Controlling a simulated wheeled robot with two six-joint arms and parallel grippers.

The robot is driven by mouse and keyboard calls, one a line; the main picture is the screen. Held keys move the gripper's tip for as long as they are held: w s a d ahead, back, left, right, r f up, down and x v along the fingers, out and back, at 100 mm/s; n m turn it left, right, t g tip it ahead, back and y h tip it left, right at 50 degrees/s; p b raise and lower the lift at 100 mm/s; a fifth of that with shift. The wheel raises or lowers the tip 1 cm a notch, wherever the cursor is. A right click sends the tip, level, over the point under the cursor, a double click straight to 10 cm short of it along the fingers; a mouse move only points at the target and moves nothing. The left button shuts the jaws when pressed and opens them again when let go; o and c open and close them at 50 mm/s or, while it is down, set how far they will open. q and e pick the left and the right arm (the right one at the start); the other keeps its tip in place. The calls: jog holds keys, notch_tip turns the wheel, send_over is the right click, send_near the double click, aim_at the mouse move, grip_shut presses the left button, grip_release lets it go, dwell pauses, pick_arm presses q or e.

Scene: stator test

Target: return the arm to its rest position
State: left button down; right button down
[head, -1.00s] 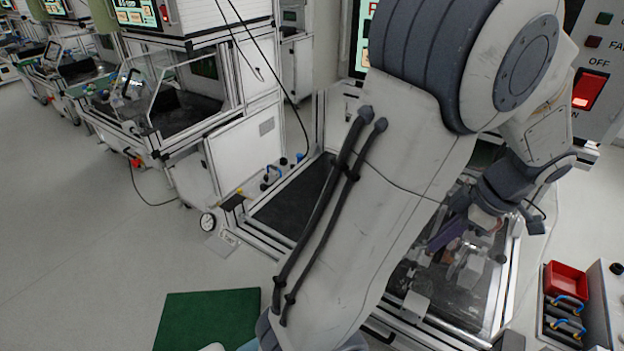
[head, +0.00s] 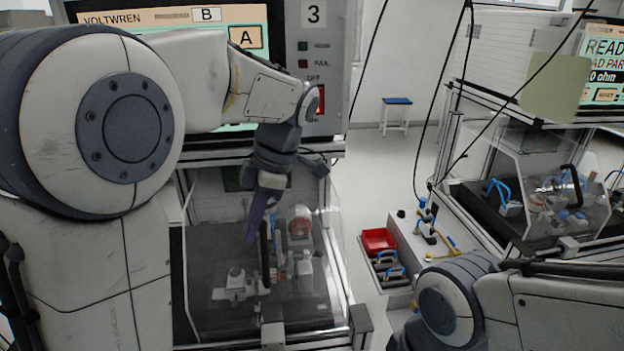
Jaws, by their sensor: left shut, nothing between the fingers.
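My left arm comes in from the left and reaches over the station marked 3. My left gripper (head: 252,236), with purple fingers, points down in front of the station's clear cover (head: 205,225). Its fingers are shut with nothing between them. A dark upright handle (head: 265,262) shows just below and beside the fingertips; I cannot tell whether they touch. Behind the clear cover are a grey fixture (head: 236,287) and a reddish round part (head: 299,224). My right arm (head: 445,305) shows at the lower right; its gripper is out of view.
The station's screen (head: 200,35) and panel with a red switch (head: 319,100) stand behind the left arm. A red bin (head: 378,241) and a bench (head: 425,240) lie to the right. Another station with a clear cover (head: 535,190) is at far right. A blue-topped stool (head: 397,101) stands behind.

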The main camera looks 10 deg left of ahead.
pick_arm(q)
jog(key=s+d+f+m+h, duration=0.1)
jog(key=s+d+f+m, duration=0.2)
jog(key=m, duration=0.7)
jog(key=s+d+f+m+t+h, duration=0.1)
jog(key=s+d+f+m, duration=0.3)
jog(key=s+d+m, duration=0.4)
jog(key=s+d+f+m+t+h, duration=0.1)
jog(key=s+d+m, duration=0.4)
jog(key=m, duration=0.8)
notch_tip(320, 180, down, 2)
jog(key=shift+s+d+f+h, duration=0.2)
jog(key=shift+s+d+h, duration=0.1)
jog(key=shift+s+h, duration=0.5)
